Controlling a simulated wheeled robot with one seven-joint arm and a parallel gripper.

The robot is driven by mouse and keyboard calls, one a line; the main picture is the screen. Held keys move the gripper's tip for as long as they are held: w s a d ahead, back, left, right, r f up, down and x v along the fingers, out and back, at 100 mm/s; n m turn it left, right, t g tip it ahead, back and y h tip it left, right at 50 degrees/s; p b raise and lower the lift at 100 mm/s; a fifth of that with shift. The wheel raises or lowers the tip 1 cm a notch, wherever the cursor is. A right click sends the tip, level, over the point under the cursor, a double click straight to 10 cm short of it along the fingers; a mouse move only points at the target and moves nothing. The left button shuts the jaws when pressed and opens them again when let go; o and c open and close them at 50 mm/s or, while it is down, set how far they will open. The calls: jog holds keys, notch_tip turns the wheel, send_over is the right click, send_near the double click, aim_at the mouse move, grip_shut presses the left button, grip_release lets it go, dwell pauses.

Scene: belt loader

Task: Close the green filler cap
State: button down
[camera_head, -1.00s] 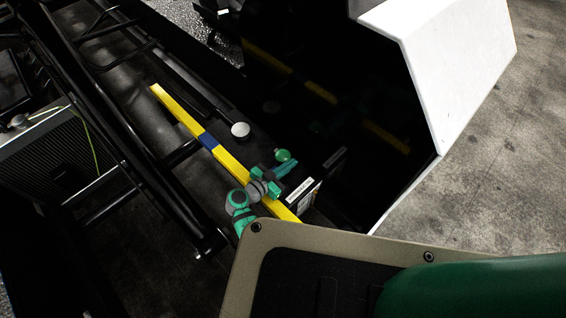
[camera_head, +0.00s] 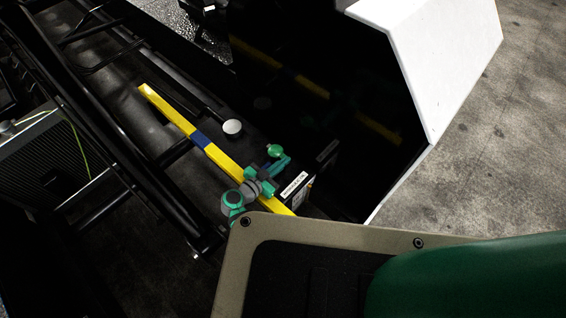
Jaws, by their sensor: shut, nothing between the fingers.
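The green filler cap (camera_head: 274,150) is a small round green disc on the dark loader body, just right of the yellow bar. I cannot tell whether its lid is fully down. My gripper (camera_head: 284,161), green and grey at the end of my arm, is right beside the cap, at its lower right in the picture. Its fingers are small here but look shut and empty. I cannot tell whether they touch the cap.
A white round cap (camera_head: 232,128) sits up and left. A dark box with a white label (camera_head: 294,185) is close below my gripper. A white panel (camera_head: 430,60) stands at upper right.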

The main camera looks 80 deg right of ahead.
jog(key=v, duration=1)
jog(key=shift+a, duration=0.15)
jog(key=shift+w+r, duration=0.1)
jog(key=shift+w, duration=0.1)
